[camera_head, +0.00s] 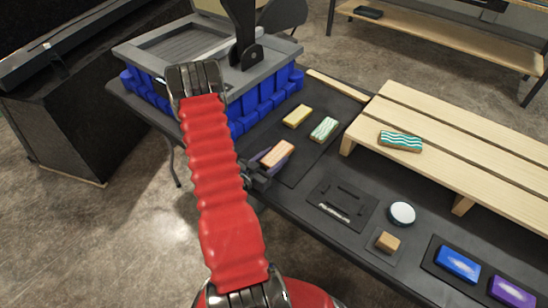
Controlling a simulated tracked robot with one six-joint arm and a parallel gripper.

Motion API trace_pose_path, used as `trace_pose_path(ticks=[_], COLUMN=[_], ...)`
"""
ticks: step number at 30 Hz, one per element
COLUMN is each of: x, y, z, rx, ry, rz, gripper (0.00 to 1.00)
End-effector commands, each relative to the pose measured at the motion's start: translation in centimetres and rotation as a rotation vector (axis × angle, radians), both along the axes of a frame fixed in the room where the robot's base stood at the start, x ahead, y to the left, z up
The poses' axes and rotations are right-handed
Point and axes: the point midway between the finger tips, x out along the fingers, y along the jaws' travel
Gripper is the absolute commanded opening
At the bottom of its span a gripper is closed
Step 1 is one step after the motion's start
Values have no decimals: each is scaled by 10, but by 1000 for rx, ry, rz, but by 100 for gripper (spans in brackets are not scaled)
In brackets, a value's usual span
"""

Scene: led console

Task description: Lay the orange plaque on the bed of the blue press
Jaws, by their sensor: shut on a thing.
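The orange plaque (278,153) is near the table's middle, at the dark end of my gripper (268,162), which is shut on it. A purple-grey part shows just beside and under the plaque; I cannot tell what it is. Whether the plaque touches the black mat is not clear. The blue press (268,108) stands at the far left of the table, up and left of my gripper. Its grey top has a recessed bed (185,45), empty where it shows, and a black lever at its right. My red arm hides the press's near left part and much of my gripper.
A yellow plaque (297,115) and a green striped plaque (324,129) lie just beyond. A wooden bench (470,150) at right bears a teal wavy plaque (400,141). Nearer are a white disc (402,213), tan block (387,241), blue plaque (458,263) and purple plaque (512,292).

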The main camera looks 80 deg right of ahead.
Motion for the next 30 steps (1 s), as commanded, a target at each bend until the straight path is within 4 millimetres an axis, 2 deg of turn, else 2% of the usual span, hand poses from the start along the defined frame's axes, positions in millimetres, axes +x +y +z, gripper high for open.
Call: trace_pose_path(ticks=[11,12,19,30], x=[1,1,1,1], y=[0,0,0,1], z=[-3,-2,-2,0], rx=[0,0,0,0], ry=[0,0,0,0], rz=[1,1,1,2], gripper=[23,50,65,65])
